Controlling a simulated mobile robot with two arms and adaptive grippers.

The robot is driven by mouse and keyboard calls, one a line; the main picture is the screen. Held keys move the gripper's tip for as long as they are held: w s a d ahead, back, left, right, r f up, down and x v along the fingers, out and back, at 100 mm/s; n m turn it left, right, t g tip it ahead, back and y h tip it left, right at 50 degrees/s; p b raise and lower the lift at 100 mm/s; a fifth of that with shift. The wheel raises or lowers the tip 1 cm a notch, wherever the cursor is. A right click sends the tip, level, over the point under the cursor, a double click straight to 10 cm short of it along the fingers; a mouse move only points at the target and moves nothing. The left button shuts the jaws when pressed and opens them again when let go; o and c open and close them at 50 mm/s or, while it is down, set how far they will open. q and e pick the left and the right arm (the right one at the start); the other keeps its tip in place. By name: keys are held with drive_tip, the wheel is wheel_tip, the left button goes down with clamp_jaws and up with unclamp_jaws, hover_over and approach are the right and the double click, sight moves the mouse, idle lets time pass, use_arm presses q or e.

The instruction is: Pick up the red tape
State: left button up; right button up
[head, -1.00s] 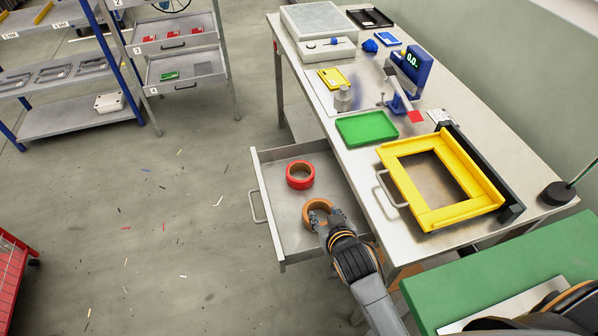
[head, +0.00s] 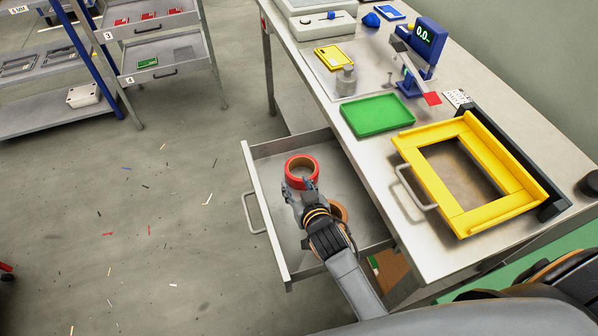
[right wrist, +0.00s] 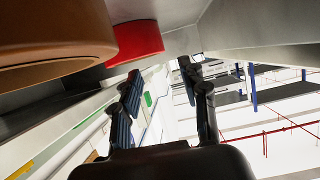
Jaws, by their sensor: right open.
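The red tape (head: 301,171) is a red roll lying flat in the open drawer, near its back left part in the head view. It also shows at the top of the right wrist view (right wrist: 134,40). My right gripper (head: 299,189) is open and empty, just on the near side of the red tape. I cannot tell whether a fingertip touches the roll. In the right wrist view the fingers (right wrist: 165,85) stand apart with nothing between them. My left gripper is not in view.
A brown tape roll (head: 339,212) lies in the drawer (head: 353,190) beside my right wrist, partly hidden by it. The drawer walls surround both rolls. The workbench (head: 385,163) stands to the right, with a green tray (head: 377,115) and yellow frame (head: 468,175).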

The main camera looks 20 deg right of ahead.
sight(289, 173)
drive_tip(key=shift+x, duration=1.05)
drive_tip(key=x, duration=0.5)
drive_tip(key=shift+w+f, duration=0.1)
drive_tip(key=shift+w, duration=0.1)
drive_tip(key=shift+s, duration=0.1)
clamp_jaws()
